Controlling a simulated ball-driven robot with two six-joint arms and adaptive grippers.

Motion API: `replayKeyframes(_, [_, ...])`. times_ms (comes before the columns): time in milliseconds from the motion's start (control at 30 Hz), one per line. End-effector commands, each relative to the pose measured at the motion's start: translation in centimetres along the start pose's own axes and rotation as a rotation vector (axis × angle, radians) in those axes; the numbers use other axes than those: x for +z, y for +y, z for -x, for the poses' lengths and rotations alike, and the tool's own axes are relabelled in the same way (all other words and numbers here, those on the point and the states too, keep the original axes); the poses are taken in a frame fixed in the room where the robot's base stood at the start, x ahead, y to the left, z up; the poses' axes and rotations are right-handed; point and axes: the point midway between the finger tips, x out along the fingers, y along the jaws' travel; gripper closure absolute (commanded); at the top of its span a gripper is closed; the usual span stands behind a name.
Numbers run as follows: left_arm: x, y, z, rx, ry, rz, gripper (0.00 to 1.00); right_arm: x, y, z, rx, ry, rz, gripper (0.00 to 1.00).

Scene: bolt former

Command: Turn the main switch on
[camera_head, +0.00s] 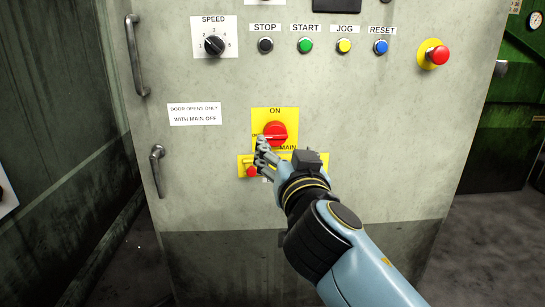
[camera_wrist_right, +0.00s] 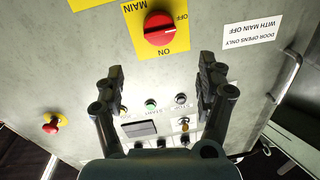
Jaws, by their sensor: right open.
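The main switch (camera_head: 275,130) is a red rotary knob on a yellow plate on the grey cabinet front. ON is printed above it, OFF at its left, MAIN below. It also shows upside down in the right wrist view (camera_wrist_right: 158,28), where its pale mark lies roughly towards OFF. My right gripper (camera_head: 262,155) is in front of the plate's lower left part, and its fingers overlap the switch's lower left edge in the head view. In the right wrist view the gripper (camera_wrist_right: 160,75) is open and empty, with the knob beyond its fingertips. Contact cannot be told. My left gripper is not in view.
Below the switch is a partly hidden yellow plate with a small red part (camera_head: 251,171). A speed dial (camera_head: 214,45), a row of push buttons and a red emergency button (camera_head: 433,54) are above. Door handles (camera_head: 157,171) stick out at the left.

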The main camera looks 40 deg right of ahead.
Motion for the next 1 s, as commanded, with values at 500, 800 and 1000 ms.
replayKeyframes(500, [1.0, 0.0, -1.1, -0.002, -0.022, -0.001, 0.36, 0.9, 0.0, -6.9, -0.002, -0.002, 0.002, 0.27])
replayKeyframes(800, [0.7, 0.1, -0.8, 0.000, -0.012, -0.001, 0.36, 1.0, 0.0, -10.6, 0.000, -0.005, 0.001, 0.27])
replayKeyframes(1000, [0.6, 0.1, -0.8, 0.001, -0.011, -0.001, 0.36, 1.0, 0.1, -10.9, 0.000, -0.007, 0.001, 0.27])
